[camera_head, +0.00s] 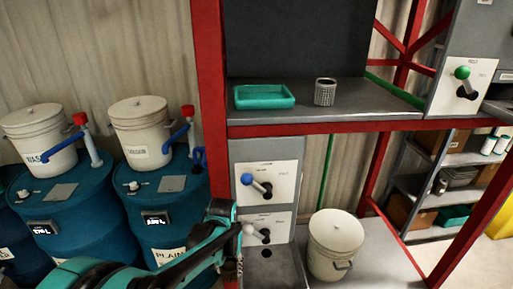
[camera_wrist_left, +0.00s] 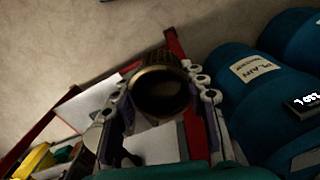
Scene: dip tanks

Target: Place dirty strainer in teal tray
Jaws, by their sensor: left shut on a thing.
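The teal tray (camera_head: 264,97) sits on the grey shelf, inside the red frame. A grey mesh strainer (camera_head: 325,92) stands upright on the same shelf, just right of the tray and apart from it. My left gripper (camera_head: 228,236) is low in front of the red post, below shelf height. In the left wrist view it is shut on a dark, round, hollow strainer (camera_wrist_left: 159,90) with a brownish rim, held between the fingers. In the head view this held strainer is mostly hidden by the gripper. My right gripper is not in view.
Blue drums (camera_head: 171,199) with white buckets (camera_head: 141,131) stand at the left. A red post (camera_head: 211,100) rises between them and the shelf (camera_head: 370,98). Lever panels (camera_head: 267,187) and a lidded white bucket (camera_head: 335,243) are below. The shelf right of the grey strainer is clear.

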